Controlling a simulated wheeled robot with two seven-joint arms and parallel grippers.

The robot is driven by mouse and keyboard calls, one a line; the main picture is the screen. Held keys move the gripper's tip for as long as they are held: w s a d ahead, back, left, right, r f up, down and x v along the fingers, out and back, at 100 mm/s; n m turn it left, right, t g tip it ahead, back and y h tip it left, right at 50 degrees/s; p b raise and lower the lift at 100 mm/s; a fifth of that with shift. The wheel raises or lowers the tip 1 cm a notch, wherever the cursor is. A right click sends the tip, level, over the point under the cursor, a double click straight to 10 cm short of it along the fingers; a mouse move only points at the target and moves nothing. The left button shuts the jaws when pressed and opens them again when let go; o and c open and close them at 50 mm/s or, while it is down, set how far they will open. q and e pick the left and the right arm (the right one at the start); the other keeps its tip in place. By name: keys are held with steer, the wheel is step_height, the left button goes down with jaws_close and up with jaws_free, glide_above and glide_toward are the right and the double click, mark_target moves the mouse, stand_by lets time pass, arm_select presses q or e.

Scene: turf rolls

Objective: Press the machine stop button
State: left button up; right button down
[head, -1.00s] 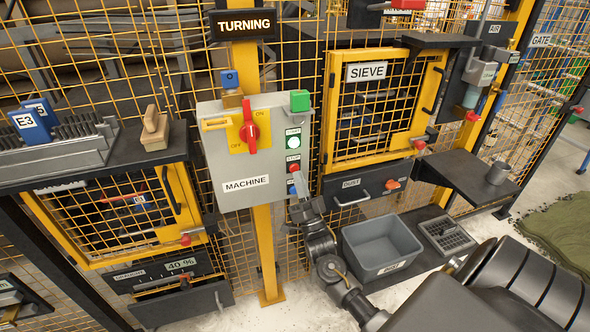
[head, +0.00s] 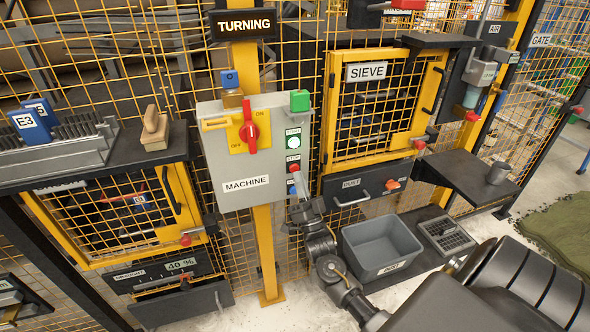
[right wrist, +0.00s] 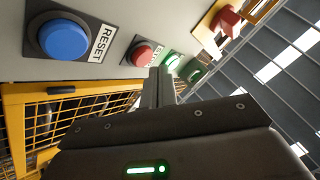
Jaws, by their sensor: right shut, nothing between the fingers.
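The grey machine panel (head: 231,172) hangs on the yellow post under the TURNING sign. The red stop button (head: 293,168) is on its right-hand face, under the STOP label and below the lit green start button (head: 293,142). My right gripper (head: 297,180) is shut and empty, its fingertips at the stop button from below. In the right wrist view the stop button (right wrist: 142,54) is just beyond the fingertips (right wrist: 161,72); I cannot tell whether they touch. The fingers hide part of the panel's lower side face. My left gripper is not in view.
The blue reset button (right wrist: 63,38) is on the same face, left of the fingers in the wrist view. A red ON/OFF switch (head: 249,130) is on the panel front. The sieve door (head: 367,110), dust drawer (head: 365,188) and grey bin (head: 382,246) are to the right.

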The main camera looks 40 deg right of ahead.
steer(key=shift+w, duration=0.15)
stand_by(0.3)
steer(key=shift+w+d, duration=0.15)
steer(key=shift+w, duration=0.15)
steer(key=shift+w+d+b, duration=0.1)
steer(key=shift+w+b, duration=0.25)
steer(key=shift+b, duration=0.15)
stand_by(0.5)
steer(key=shift+s, duration=0.1)
steer(key=shift+s+a+p, duration=0.3)
steer(key=shift+s+p, duration=0.05)
steer(key=shift+s, duration=0.35)
steer(key=shift+y, duration=0.3)
steer(key=s, duration=0.1)
steer(key=s+a+p, duration=0.1)
steer(key=s, duration=0.2)
steer(key=shift+s+a+p, duration=0.3)
steer(key=shift+s+p, duration=0.05)
steer(key=shift+p, duration=0.05)
